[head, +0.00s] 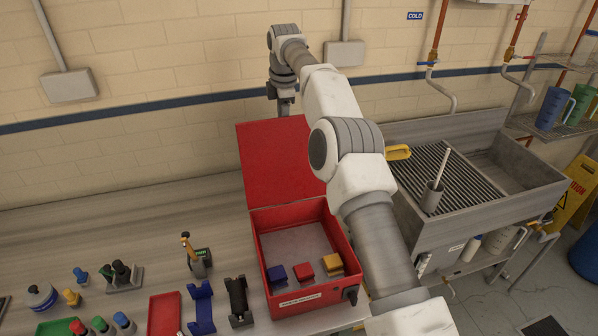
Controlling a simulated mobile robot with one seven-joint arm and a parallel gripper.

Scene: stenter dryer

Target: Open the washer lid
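A red box (307,303) stands on the bench with a label on its front, which I cannot read, and a dark knob at its front right corner. It is the only lidded thing that I see, and I take it for the washer. Its red lid (270,165) is raised at the back, leaving the inside open to view. My gripper (284,106) is behind the upper edge of the lid, pointing down. Its fingertips are small, dark and partly hidden, so I cannot tell its opening or whether it touches the lid.
Inside the box lie a blue block (277,274), a red block (304,267) and a yellow block (333,264). A blue holder (201,308) and a black holder (239,301) stand close left. A metal sink (510,200) is at right. The bench's back left is clear.

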